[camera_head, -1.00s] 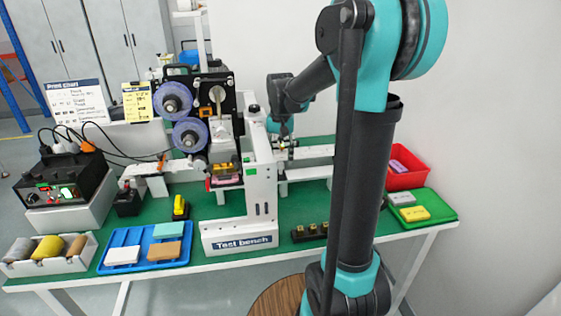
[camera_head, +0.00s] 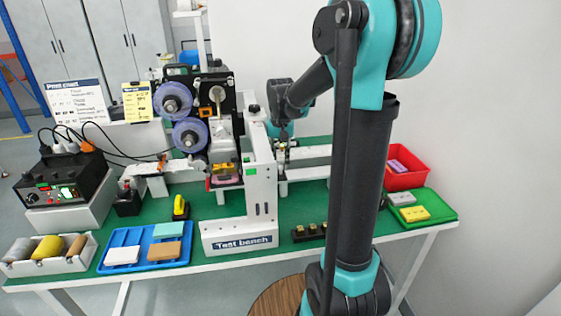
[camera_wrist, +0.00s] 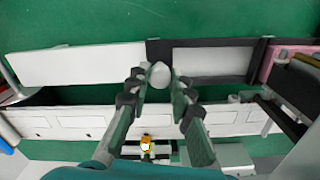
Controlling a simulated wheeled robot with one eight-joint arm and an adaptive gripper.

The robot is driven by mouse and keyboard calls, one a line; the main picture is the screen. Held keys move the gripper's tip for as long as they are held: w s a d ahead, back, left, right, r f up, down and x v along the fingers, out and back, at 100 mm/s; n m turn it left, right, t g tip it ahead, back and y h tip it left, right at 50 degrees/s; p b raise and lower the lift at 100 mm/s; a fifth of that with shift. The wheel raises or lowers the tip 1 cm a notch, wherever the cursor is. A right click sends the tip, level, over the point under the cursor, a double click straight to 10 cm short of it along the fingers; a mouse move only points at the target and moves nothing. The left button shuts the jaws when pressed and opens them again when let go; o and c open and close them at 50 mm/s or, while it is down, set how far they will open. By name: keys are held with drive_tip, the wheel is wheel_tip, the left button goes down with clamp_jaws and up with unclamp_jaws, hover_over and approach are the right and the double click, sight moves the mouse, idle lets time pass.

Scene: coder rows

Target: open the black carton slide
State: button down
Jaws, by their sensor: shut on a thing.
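In the wrist view my gripper (camera_wrist: 160,84) has its two fingers on either side of a round pale knob (camera_wrist: 159,74) and is shut on it. The knob sits at the left end of a black-framed slide (camera_wrist: 206,43) with a light grey panel inside, which looks like the black carton slide. In the head view my gripper (camera_head: 284,143) is low over the white rails behind and to the right of the test bench machine. The slide cannot be made out there, behind my arm and the machine.
A long white panel (camera_wrist: 75,64) lies left of the slide. The white machine post (camera_head: 262,180) stands close to my gripper. A red bin (camera_head: 405,175) and green tray (camera_head: 440,205) are at the right; a blue tray (camera_head: 187,257) is at the front left.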

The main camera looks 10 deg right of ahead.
drive_tip(key=d, duration=1.9)
drive_tip(key=shift+d, duration=0.2)
drive_tip(key=c, duration=1.3)
unclamp_jaws()
drive_tip(key=shift+c, duration=0.2)
drive_tip(key=shift+r, duration=0.15)
wheel_tip(320, 180, up, 12)
drive_tip(key=shift+s, duration=0.1)
